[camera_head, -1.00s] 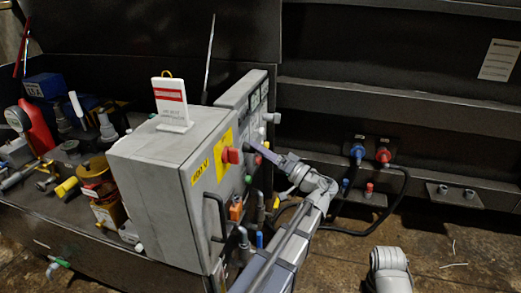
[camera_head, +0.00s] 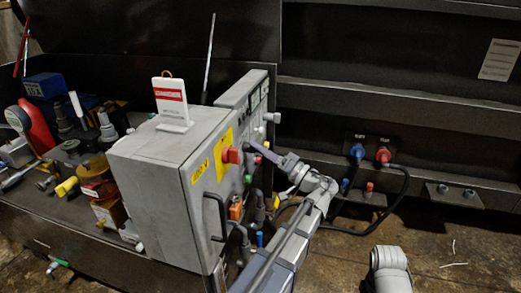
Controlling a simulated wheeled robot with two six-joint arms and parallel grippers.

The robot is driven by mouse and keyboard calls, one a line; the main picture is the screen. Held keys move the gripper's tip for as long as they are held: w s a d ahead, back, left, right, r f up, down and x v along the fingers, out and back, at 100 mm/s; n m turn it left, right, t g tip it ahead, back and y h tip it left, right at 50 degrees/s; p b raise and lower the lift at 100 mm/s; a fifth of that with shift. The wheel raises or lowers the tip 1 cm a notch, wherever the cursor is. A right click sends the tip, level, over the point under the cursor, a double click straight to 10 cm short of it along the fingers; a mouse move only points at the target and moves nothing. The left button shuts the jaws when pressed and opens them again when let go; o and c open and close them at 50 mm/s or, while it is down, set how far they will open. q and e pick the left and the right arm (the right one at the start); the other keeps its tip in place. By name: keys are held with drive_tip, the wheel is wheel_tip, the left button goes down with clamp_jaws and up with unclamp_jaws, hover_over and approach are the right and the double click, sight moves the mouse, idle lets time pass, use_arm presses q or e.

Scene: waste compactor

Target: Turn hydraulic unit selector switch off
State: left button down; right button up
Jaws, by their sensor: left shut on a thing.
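The grey control cabinet (camera_head: 160,185) stands in the middle, its control face turned to the right. A red rotary knob (camera_head: 231,155) sits on that face beside a yellow label. My left gripper (camera_head: 257,150) reaches the face from the right, just past the red knob. Its purple-grey fingers are closed on a small dark knob, seemingly the selector switch, which they mostly hide. I cannot read the switch's position. A green button and an orange part (camera_head: 236,211) sit lower on the face. My right gripper is not visible.
A white tag (camera_head: 170,104) stands on the cabinet's top. A handle bar (camera_head: 214,218) sticks out from its front side. Blue and red connectors (camera_head: 383,156) with black cables are on the dark wall to the right.

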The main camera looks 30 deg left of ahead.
use_arm(q)
drive_tip(key=m+p, duration=0.1)
drive_tip(key=m, duration=0.1)
drive_tip(key=m+t+h+p, duration=0.1)
drive_tip(key=m, duration=0.1)
drive_tip(key=shift+r+m+p, duration=0.2)
drive_tip(key=shift+m+p, duration=0.2)
drive_tip(key=shift+f+m+t+h+p, duration=0.1)
drive_tip(key=shift+m+t+h+p, duration=0.1)
drive_tip(key=shift+m+h+p, duration=0.65)
drive_tip(key=shift+f+m+t+h+p, duration=0.15)
drive_tip(key=shift+m+p, duration=0.4)
drive_tip(key=shift+m, duration=0.8)
drive_tip(key=shift+c, duration=1.6)
unclamp_jaws()
drive_tip(key=s+d, duration=0.1)
drive_tip(key=d, duration=0.6)
drive_tip(key=shift+d, duration=0.4)
drive_tip(key=shift+s, duration=0.1)
